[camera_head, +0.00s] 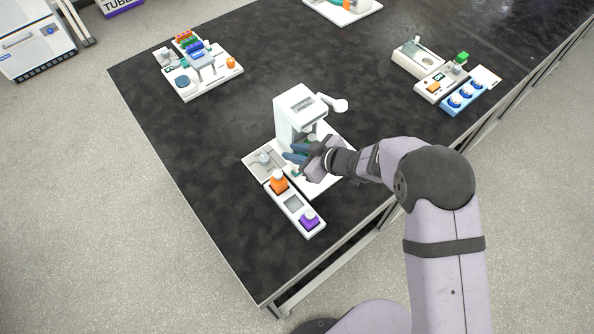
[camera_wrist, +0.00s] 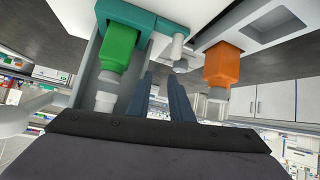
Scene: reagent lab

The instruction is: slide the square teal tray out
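The teal tray (camera_wrist: 155,22) shows at the top of the wrist view, set in a white station, with a green bottle (camera_wrist: 118,48) at it. A pale round-ended peg (camera_wrist: 178,48) sticks out beside the teal part. My gripper (camera_wrist: 160,76) has its two dark blue fingers apart, with nothing seen between them. The fingertips are close to the peg's end; I cannot tell whether they touch it. In the head view my gripper (camera_head: 292,152) is low in front of the white device (camera_head: 296,108), and my wrist hides much of the tray.
An orange bottle (camera_wrist: 222,66) stands close to the right of the fingers in the wrist view. In the head view a white rack (camera_head: 293,203) holds this bottle (camera_head: 279,183) and a purple one (camera_head: 309,221). Other stations stand farther off; the dark table (camera_head: 190,130) between is clear.

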